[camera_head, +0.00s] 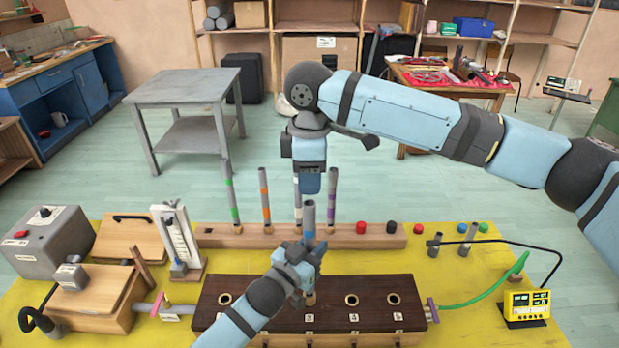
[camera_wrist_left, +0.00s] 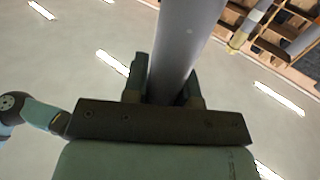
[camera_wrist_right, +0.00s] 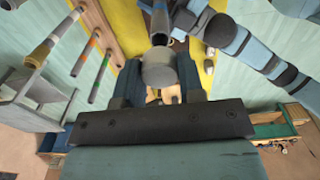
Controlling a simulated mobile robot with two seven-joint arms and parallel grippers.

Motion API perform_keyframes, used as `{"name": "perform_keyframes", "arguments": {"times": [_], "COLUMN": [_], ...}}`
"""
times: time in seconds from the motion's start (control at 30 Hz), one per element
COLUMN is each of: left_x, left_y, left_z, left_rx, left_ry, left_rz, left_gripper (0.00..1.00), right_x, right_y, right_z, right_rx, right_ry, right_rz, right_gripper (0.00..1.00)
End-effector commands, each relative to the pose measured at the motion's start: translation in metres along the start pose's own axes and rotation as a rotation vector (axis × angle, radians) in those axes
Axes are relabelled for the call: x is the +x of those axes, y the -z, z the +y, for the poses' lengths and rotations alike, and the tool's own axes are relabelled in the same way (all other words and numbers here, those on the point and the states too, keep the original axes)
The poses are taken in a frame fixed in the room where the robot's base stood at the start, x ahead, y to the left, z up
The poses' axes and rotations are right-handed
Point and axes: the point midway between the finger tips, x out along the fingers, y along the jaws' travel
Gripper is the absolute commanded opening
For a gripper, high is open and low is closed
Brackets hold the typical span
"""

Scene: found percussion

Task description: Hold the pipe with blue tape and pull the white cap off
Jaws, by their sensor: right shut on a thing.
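The grey pipe with blue tape (camera_head: 310,217) stands upright over the dark wooden box with holes (camera_head: 240,297). My left gripper (camera_head: 303,256) is shut around the pipe, which also runs between its fingers in the left wrist view (camera_wrist_left: 187,45). My right gripper (camera_head: 311,190) points down just above the pipe top. In the right wrist view the pale cap (camera_wrist_right: 158,70) is between its fingers, and the pipe's dark open end (camera_wrist_right: 159,38) shows apart from it. The cap is hidden in the head view.
A wooden rack (camera_head: 345,236) behind holds upright pipes with green (camera_head: 231,200), orange (camera_head: 265,200) and purple tape (camera_head: 331,200), close to my right gripper. Red and black caps (camera_head: 361,228) lie on it. A yellow meter (camera_head: 527,306) stands at right; a grey box (camera_head: 45,250) at left.

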Motion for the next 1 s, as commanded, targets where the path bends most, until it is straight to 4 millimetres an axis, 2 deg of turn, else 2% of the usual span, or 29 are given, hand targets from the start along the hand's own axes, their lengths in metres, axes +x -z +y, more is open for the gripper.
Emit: {"name": "perform_keyframes", "arguments": {"times": [0.03, 0.1, 0.13, 0.47, 0.57, 0.8, 1.0], "left_x": [0.0, 0.0, 0.0, -0.004, -0.017, -0.068, -0.103], "left_y": [-0.001, -0.001, -0.001, 0.0, -0.001, -0.002, -0.001], "left_z": [0.0, 0.0, 0.0, 0.0, 0.0, 0.0, 0.0], "left_rx": [0.0, 0.0, 0.0, 0.0, -0.001, -0.001, -0.001], "left_ry": [0.0, 0.0, 0.0, 0.0, 0.0, 0.0, 0.0], "left_rz": [-0.001, -0.001, -0.001, 0.0, -0.001, -0.002, -0.002], "left_gripper": [0.37, 0.53, 0.55, 0.55, 0.55, 0.55, 0.55], "right_x": [0.0, 0.0, 0.0, 0.0, 0.0, 0.0, 0.0], "right_y": [0.0, 0.0, 0.0, 0.0, 0.0, 0.0, 0.0], "right_z": [0.0, 0.0, 0.0, 0.0, 0.0, 0.0, 0.0], "right_rx": [0.0, 0.0, 0.0, 0.0, 0.0, 0.0, 0.0], "right_ry": [0.0, 0.0, 0.0, 0.0, 0.0, 0.0, 0.0], "right_rz": [0.0, 0.0, 0.0, 0.0, 0.0, 0.0, 0.0], "right_gripper": [0.14, 0.14, 0.14, 0.14, 0.14, 0.14, 0.14]}}
